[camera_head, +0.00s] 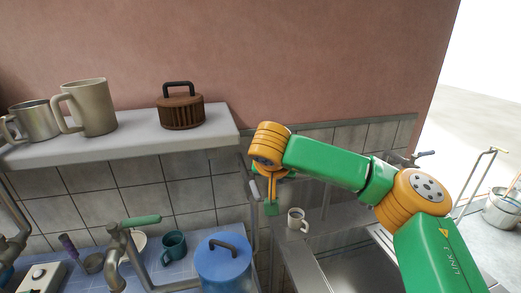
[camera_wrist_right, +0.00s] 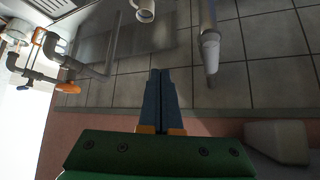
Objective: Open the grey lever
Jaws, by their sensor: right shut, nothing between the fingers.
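My right gripper (camera_head: 271,208) hangs fingers down in front of the tiled wall, just past the shelf's right end. In the right wrist view its dark fingers (camera_wrist_right: 161,98) are together with nothing between them. A grey bar (camera_head: 252,185) stands close to the left of the gripper in the head view; I cannot tell whether it is the grey lever. A grey rod-like piece (camera_wrist_right: 209,45) with a paler end shows in the wrist view, apart from the fingertips. A dark grey handle (camera_head: 425,153) shows on a pipe behind my right arm. My left gripper is out of view.
A stone shelf (camera_head: 120,143) holds mugs and a brown lidded pot (camera_head: 181,110). Below are a green-handled tap (camera_head: 140,220), a teal mug (camera_head: 173,246) and a blue lidded pot (camera_head: 223,262). A white cup (camera_head: 296,220) stands below and right of the gripper, by a metal sink.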

